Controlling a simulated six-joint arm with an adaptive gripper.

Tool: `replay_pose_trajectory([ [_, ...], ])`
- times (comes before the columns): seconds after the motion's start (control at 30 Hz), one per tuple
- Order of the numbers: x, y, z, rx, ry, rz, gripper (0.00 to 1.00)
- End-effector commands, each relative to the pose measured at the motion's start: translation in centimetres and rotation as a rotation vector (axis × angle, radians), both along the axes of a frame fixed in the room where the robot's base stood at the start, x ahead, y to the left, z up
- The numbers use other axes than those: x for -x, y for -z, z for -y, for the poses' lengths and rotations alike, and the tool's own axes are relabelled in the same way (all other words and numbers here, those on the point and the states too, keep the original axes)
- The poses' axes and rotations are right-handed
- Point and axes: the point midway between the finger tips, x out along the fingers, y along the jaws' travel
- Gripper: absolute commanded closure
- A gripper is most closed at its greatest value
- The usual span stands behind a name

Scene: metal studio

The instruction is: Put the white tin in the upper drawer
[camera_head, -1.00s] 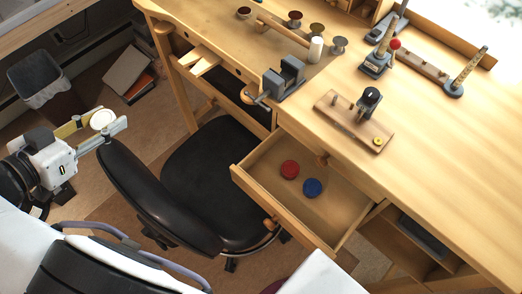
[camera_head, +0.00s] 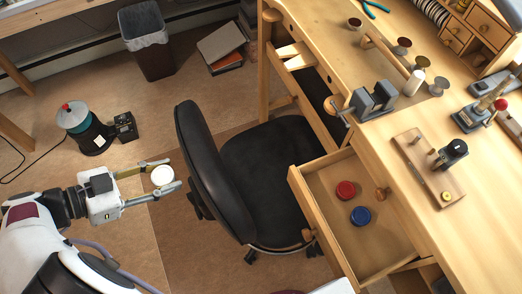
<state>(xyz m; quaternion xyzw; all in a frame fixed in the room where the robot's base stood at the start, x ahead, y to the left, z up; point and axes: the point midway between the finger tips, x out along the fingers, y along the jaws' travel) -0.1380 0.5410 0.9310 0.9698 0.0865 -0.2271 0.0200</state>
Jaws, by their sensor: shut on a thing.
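The white tin (camera_head: 162,175) is small and round, and its pale top faces the camera. My gripper (camera_head: 161,176) is shut on it, with a finger on each side. The gripper holds it left of the black chair, apart from the desk. The upper drawer (camera_head: 326,196) is pulled out of the wooden desk at the right of the view. A red tin (camera_head: 346,190) and a blue tin (camera_head: 361,215) lie inside it, with bare drawer floor around them.
The black office chair (camera_head: 214,171) stands between my gripper and the drawer. A vise (camera_head: 373,100) and a wooden block with tools (camera_head: 427,168) are on the desk (camera_head: 480,215).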

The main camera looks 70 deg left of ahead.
Motion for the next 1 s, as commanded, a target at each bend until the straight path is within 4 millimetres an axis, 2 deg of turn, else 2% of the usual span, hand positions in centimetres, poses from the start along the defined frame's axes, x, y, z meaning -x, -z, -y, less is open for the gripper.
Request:
replay_pose_trajectory([
  [0.3,0.0,3.1,7.2,0.003,0.149,0.002,0.90],
  [0.7,1.1,5.5,16.2,0.001,0.311,0.006,0.90],
  [0.83,1.5,5.9,18.1,0.000,0.345,0.008,0.90],
  [1.0,1.7,6.1,19.4,-0.002,0.369,0.010,0.90],
])
